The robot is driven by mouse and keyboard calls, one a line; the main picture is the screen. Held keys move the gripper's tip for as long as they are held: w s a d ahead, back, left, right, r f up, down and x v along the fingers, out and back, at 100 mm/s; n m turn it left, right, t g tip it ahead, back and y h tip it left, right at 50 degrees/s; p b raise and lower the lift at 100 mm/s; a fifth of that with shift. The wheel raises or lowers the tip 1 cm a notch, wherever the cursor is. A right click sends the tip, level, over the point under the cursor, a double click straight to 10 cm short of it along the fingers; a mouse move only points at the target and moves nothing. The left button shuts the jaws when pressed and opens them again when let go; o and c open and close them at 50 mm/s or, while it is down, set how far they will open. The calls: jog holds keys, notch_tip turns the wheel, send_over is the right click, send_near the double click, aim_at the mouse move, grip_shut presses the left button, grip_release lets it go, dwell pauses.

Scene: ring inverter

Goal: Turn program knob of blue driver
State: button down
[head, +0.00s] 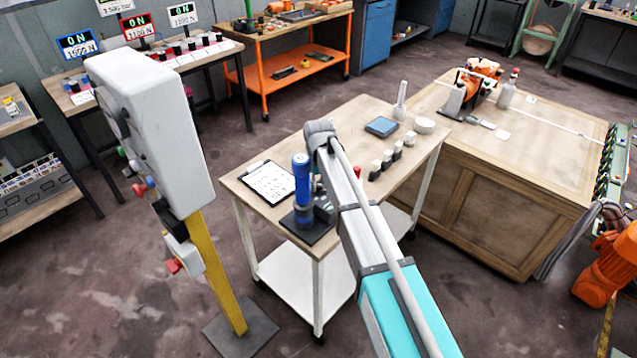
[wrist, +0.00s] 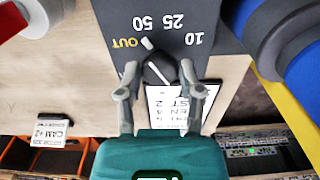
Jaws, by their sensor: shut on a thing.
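The blue driver shows in the head view as an upright blue cylinder (head: 301,180) on a dark base (head: 309,228) on the cart. In the wrist view its blue body (wrist: 293,50) fills the upper right, beside a grey panel (wrist: 190,14). The black program knob (wrist: 157,69) sits at the panel's edge. Printed around it, upside down, are OUT in yellow and 50, 25 and 10 in white. A short white mark lies between the knob and OUT. My gripper (wrist: 161,73) is shut on the knob, one finger on each side. My arm hides the gripper in the head view.
A clipboard with paper (head: 268,182) lies left of the blue driver. A white control box (head: 155,120) on a yellow post stands left of the cart.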

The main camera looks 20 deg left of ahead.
aim_at(318, 184)
jog(key=shift+m, duration=1)
jog(key=shift+c, duration=1.3)
grip_release()
jog(key=shift+n, duration=0.5)
jog(key=n, duration=0.3)
jog(key=shift+n, duration=0.3)
notch_tip(318, 184, up, 14)
jog(key=p, duration=1.3)
jog(key=shift+p, duration=0.4)
jog(key=shift+f, duration=0.1)
